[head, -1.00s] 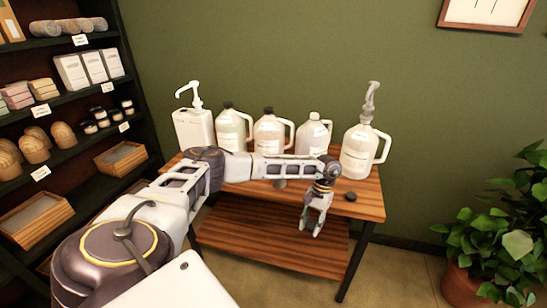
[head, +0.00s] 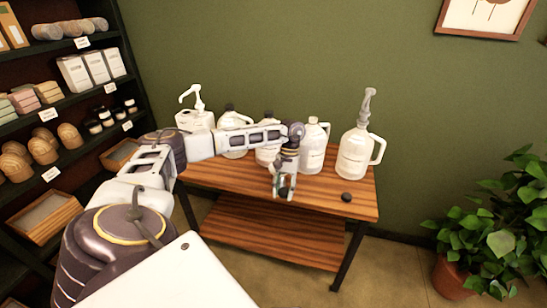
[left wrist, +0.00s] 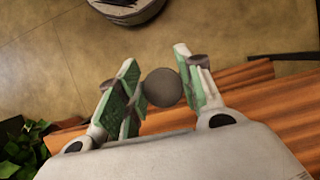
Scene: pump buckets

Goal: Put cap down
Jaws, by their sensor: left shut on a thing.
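My left gripper (head: 284,189) hangs with its fingers down near the front edge of the wooden table (head: 230,180). In the left wrist view, the gripper (left wrist: 160,90) is shut on a dark round cap (left wrist: 163,87), between its green-padded fingers. A second dark cap (head: 346,197) lies on the tabletop to the right of the gripper. A jug with a white neck and no dark cap (head: 312,150) stands behind the gripper. A jug with a grey pump (head: 356,152) stands to its right. My right gripper is not in view.
A white pump container (head: 194,119) and two dark-capped jugs, one partly hidden by my arm, the other (head: 233,121), stand along the table's back. The front right of the tabletop is mostly clear. Shelves stand left; a potted plant (head: 490,235) stands right.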

